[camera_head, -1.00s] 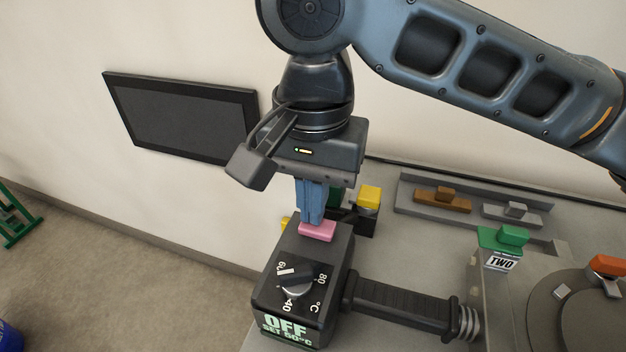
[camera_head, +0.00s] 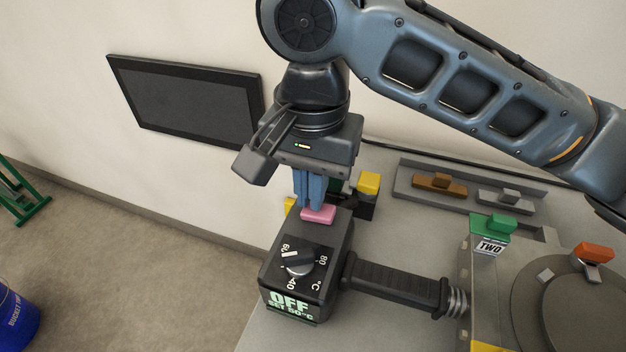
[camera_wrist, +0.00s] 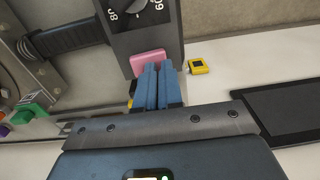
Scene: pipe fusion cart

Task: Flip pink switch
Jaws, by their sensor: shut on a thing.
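The pink switch (camera_head: 319,214) is a small block on top of the dark heater box (camera_head: 334,240), whose display reads OFF, SET 50°C. My gripper (camera_head: 312,205) points down over the box, its blue fingers close together at the edge of the switch away from the dial. In the wrist view the fingers (camera_wrist: 158,104) meet the near edge of the pink switch (camera_wrist: 149,60). My gripper is shut on the switch; the fingers partly hide the contact. The switch's exact tilt is hard to tell.
A black handle (camera_head: 395,284) extends right from the box. Yellow-topped (camera_head: 369,183) and green (camera_head: 493,224) blocks stand nearby on the grey cart. A dark screen (camera_head: 186,108) hangs on the wall. A blue bucket (camera_head: 17,318) stands on the floor at left.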

